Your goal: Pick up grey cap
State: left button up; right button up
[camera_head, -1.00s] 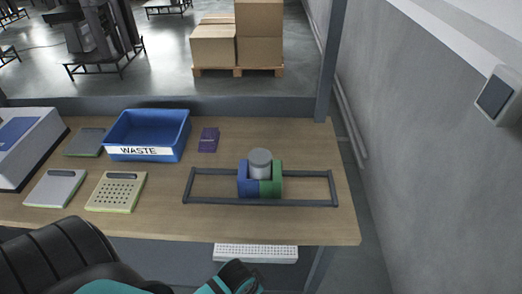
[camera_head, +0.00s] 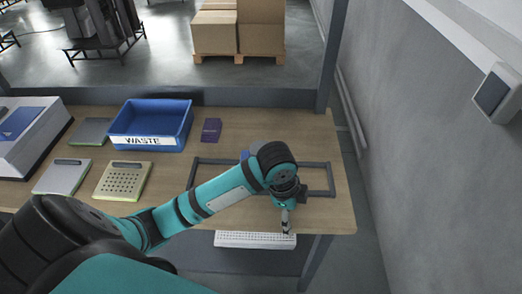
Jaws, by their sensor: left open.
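The grey cap is hidden behind my left arm. A small part of the blue holder (camera_head: 244,155) shows beside the arm's wrist, and the green part of it is covered. The dark rectangular frame (camera_head: 331,179) around the holder lies on the table, partly behind the arm. My left gripper (camera_head: 286,228) is open and points down at the table's front edge, in front of the frame and apart from the holder. My right gripper is not in view.
A blue WASTE bin (camera_head: 183,128) stands at the back left. A white keyboard (camera_head: 240,239) sits below the front edge. A wall (camera_head: 430,170) stands right.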

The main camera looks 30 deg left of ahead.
pick_arm(q)
jog(key=w+a+r+m+g+y, duration=0.1)
jog(key=w+a+r+m, duration=0.3)
jog(key=a+r, duration=0.6)
jog(key=w+a+r+m+g+y, duration=0.1)
jog(key=w+a+r+m, duration=0.35)
jog(key=r, duration=0.75)
jog(key=n+p, duration=0.2)
jog(key=p, duration=0.1)
send_near(260, 147)
jog(key=shift+m, duration=0.25)
jog(key=f, duration=0.5)
jog(key=shift+s+a+f, duration=0.1)
jog(key=shift+s+a, duration=0.1)
jog(key=shift+a, duration=0.2)
jog(key=f, duration=0.1)
jog(key=f+p, duration=0.1)
jog(key=f, duration=0.1)
jog(key=f+p, duration=0.1)
jog(key=shift+w+d+f, duration=0.3)
jog(key=shift+d+f, duration=0.05)
jog(key=shift+f, duration=0.35)
jog(key=shift+c, duration=0.5)
jog(key=c, duration=1.2)
